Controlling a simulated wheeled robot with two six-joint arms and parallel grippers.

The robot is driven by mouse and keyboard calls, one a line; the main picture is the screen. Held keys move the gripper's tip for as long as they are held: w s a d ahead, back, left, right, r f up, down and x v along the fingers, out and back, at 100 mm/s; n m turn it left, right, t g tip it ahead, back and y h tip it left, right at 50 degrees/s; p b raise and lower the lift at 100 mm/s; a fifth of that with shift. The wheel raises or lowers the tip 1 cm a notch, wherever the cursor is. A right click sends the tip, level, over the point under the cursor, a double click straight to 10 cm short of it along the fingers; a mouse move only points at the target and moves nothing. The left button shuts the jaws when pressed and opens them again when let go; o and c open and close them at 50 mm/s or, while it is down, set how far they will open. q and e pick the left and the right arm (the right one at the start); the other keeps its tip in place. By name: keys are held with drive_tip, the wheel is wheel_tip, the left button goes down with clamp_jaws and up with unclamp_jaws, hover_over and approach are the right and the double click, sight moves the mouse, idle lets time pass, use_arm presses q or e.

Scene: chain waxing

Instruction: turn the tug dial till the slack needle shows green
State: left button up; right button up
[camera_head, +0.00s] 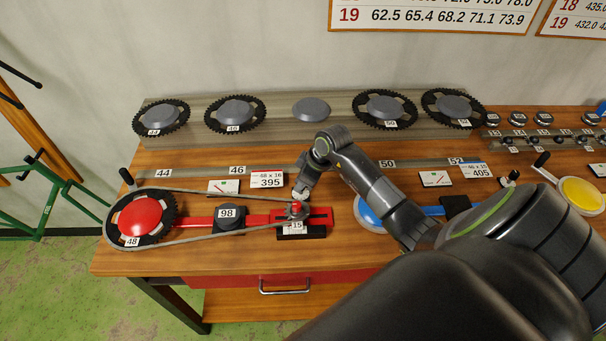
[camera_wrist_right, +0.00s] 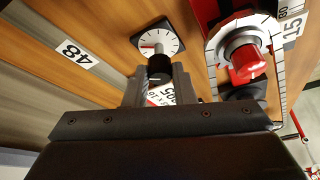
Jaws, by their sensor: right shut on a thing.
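My right gripper (camera_head: 301,193) reaches down over the bench beside the small sprocket end of the red chain stand. In the right wrist view its fingers (camera_wrist_right: 158,80) are shut on a short black knob (camera_wrist_right: 160,69). The knob stands in front of the tug dial (camera_wrist_right: 158,42), a white round face with black ticks and a reddish mark at its left. In the head view the gripper hides this dial. A small white slack gauge (camera_head: 223,187) lies left of the 395 card; it shows a little green, but its needle is too small to read. My left gripper is not in view.
A chain (camera_head: 190,240) runs from the red-centred chainring (camera_head: 140,216) to the small sprocket with a red cap (camera_head: 297,209), seen also in the right wrist view (camera_wrist_right: 244,62). The 395 card (camera_head: 267,180) lies close to the gripper. A blue station stands to the right, partly behind my arm.

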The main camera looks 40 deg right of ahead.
drive_tip(key=shift+r+m+p, duration=0.1)
drive_tip(key=shift+m+p, duration=0.2)
drive_tip(key=shift+m, duration=0.1)
drive_tip(key=o, duration=1)
